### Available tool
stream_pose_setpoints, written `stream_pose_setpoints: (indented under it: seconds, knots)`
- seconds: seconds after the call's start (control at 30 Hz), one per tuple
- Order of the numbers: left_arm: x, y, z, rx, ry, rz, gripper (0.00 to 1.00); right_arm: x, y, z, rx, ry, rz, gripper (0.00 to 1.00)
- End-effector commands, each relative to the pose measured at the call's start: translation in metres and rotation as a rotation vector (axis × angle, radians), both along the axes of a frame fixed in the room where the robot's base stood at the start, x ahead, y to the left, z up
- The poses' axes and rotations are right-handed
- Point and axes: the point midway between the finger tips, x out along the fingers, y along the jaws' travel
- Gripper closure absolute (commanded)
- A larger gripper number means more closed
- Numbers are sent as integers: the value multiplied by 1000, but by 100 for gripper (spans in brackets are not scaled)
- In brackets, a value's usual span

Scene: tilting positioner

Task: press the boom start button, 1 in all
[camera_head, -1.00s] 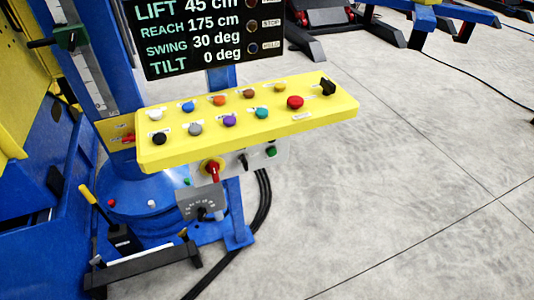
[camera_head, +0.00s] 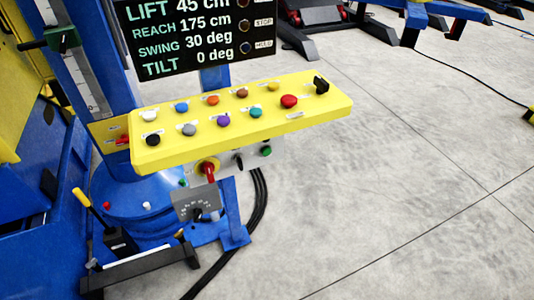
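A yellow control panel (camera_head: 332,103) tilts toward me with two rows of small round buttons. The back row has white (camera_head: 149,115), blue (camera_head: 181,107), orange, brown and yellow buttons. The front row has black (camera_head: 152,140), grey (camera_head: 189,130), purple (camera_head: 223,121) and teal (camera_head: 255,111) buttons. A green button (camera_head: 266,151) sits on the grey plate below. The labels are too small to read, so I cannot tell which button is boom start. Neither gripper is in view.
A black display (camera_head: 200,45) above the panel reads LIFT 45 cm, REACH 175 cm, SWING 30 deg, TILT 0 deg. A red handle (camera_head: 208,170) and a dial plate (camera_head: 188,204) are below the panel. Blue machinery stands left. The concrete floor at right is mostly clear.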

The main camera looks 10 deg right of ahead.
Motion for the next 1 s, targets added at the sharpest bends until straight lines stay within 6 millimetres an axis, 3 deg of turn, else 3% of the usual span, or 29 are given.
stream_pose_setpoints:
  seconds: [0.23, 1.0]
  knots:
    - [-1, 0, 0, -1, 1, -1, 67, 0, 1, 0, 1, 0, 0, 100]
    - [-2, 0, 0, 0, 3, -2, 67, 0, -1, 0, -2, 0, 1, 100]
